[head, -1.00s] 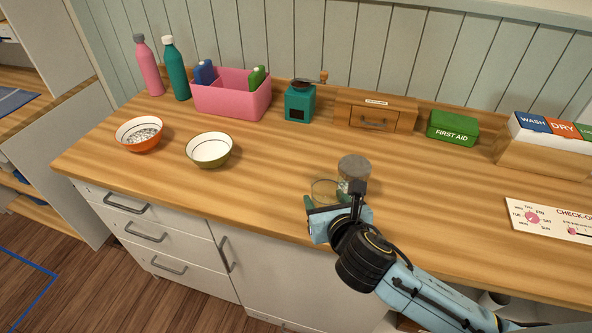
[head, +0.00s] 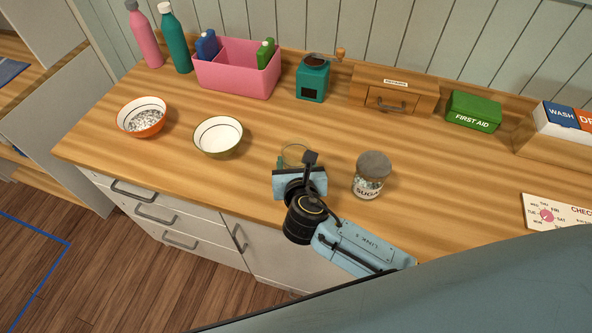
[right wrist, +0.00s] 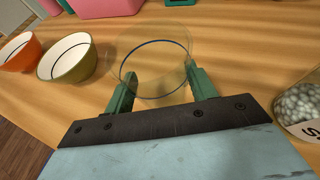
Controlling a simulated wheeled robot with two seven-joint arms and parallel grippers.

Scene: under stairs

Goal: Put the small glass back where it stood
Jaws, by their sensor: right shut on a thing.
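The small glass (right wrist: 152,68) is clear and empty-looking, with a dark blue line around it. In the right wrist view it stands between the two green fingers of my right gripper (right wrist: 163,92), which is shut on it. In the head view the glass (head: 295,155) shows just beyond my right gripper (head: 289,163), mostly hidden by the wrist. I cannot tell whether its base touches the counter. My left gripper is not in view.
A sugar jar (head: 369,178) stands close to the right of the glass. The green bowl (head: 218,138) and the orange bowl (head: 143,117) are to the left. The pink caddy (head: 238,76), teal grinder (head: 312,80) and small drawer box (head: 393,90) line the back. Counter between glass and grinder is clear.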

